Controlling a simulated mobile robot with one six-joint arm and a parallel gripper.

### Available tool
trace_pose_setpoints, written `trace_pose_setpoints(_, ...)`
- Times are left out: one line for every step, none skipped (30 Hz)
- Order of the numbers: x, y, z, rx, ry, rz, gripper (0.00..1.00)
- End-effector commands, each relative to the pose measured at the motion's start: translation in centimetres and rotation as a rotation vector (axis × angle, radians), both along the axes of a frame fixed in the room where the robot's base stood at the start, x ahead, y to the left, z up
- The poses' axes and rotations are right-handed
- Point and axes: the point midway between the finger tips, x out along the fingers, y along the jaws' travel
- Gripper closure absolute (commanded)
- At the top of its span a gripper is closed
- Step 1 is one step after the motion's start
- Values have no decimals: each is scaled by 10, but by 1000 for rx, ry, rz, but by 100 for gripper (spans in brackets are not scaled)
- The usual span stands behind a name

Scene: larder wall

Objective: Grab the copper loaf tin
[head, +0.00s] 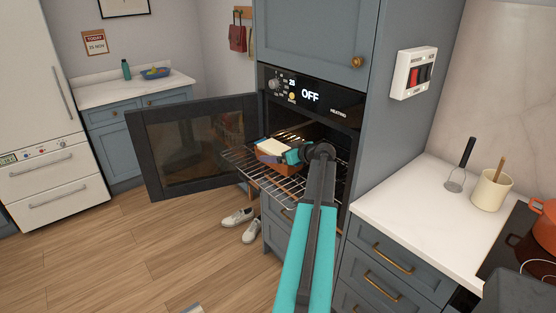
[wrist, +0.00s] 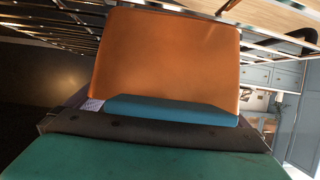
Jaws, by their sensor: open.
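The copper loaf tin (head: 287,169) sits on the pulled-out wire rack (head: 252,172) of the open oven. Something cream-coloured and something purplish show at its left side; I cannot tell what they are. My gripper (head: 294,156) is open at the tin's right side, partly hiding it. In the wrist view the tin's orange-brown side (wrist: 166,50) fills the upper middle, very close to my gripper (wrist: 165,112). A blue strip with a small pale patch lies between them. I cannot tell whether the jaws touch the tin.
The dark oven door (head: 190,145) hangs open to the left. A counter (head: 420,205) with a utensil pot (head: 491,190) stands to the right. White shoes (head: 238,217) lie below the rack on open wooden floor.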

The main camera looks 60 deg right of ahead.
Motion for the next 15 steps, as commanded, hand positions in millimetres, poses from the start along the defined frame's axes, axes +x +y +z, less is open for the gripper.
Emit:
trace_pose_setpoints(0, 0, 0, 0, 0, 0, 0)
trace_pose_setpoints(0, 0, 0, 0, 0, 0, 0)
trace_pose_setpoints(0, 0, 0, 0, 0, 0, 0)
trace_pose_setpoints(0, 0, 0, 0, 0, 0, 0)
trace_pose_setpoints(0, 0, 0, 0, 0, 0, 0)
trace_pose_setpoints(0, 0, 0, 0, 0, 0, 0)
trace_pose_setpoints(0, 0, 0, 0, 0, 0, 0)
trace_pose_setpoints(0, 0, 0, 0, 0, 0, 0)
trace_pose_setpoints(0, 0, 0, 0, 0, 0, 2)
trace_pose_setpoints(0, 0, 0, 0, 0, 0, 7)
trace_pose_setpoints(0, 0, 0, 0, 0, 0, 12)
trace_pose_setpoints(0, 0, 0, 0, 0, 1, 19)
trace_pose_setpoints(0, 0, 0, 0, 0, 1, 24)
trace_pose_setpoints(0, 0, 0, 0, 0, 1, 29)
trace_pose_setpoints(0, 0, 0, 0, 0, 1, 35)
